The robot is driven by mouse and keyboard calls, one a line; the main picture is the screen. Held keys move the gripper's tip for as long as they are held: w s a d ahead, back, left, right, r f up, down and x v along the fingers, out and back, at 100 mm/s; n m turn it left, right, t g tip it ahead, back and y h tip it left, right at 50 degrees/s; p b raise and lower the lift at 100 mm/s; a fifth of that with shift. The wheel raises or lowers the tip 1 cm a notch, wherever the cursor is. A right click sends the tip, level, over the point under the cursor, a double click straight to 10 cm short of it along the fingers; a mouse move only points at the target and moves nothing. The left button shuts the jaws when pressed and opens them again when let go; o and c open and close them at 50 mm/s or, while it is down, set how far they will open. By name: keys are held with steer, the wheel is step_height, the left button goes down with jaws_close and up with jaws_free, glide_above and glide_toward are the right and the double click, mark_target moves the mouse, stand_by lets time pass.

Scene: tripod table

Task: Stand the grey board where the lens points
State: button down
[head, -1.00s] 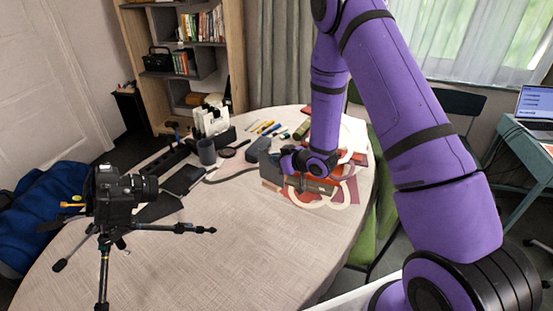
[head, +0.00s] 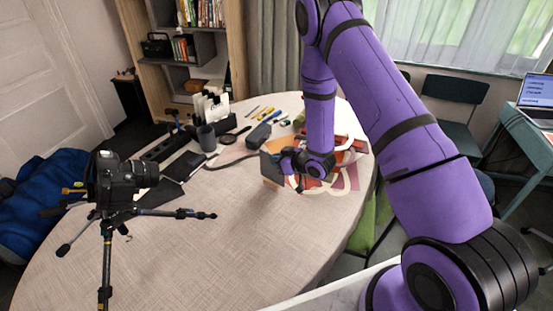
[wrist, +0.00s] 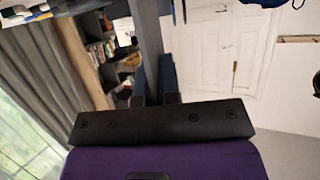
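The grey board (head: 270,167) is upright over the right part of the round table, partly hidden by my gripper. My gripper (head: 288,162) is at the board's right side. In the wrist view the board (wrist: 149,35) shows nearly edge-on, as a narrow grey strip running up between my two fingers (wrist: 154,88); they appear closed on it. I cannot tell whether its lower edge touches the table. The black camera (head: 115,180) stands on a tripod at the left of the table, its lens (head: 146,173) pointing right, with the board well off to its right.
Red and cream flat items (head: 343,178) lie under and right of my gripper. A grey case (head: 258,136), a dark cup (head: 207,138), a black notebook (head: 184,166) and pens (head: 266,115) lie toward the back. A tripod leg (head: 180,214) reaches right. The table's front middle (head: 235,240) is clear.

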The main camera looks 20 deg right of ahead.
steer(key=shift+f, duration=0.55)
stand_by(0.4)
steer(key=c, duration=1.2)
jaws_free()
steer(key=shift+c, duration=0.2)
steer(key=shift+s, duration=0.1)
steer(key=v, duration=1)
steer(key=shift+s+d, duration=0.15)
steer(key=shift+s, duration=0.05)
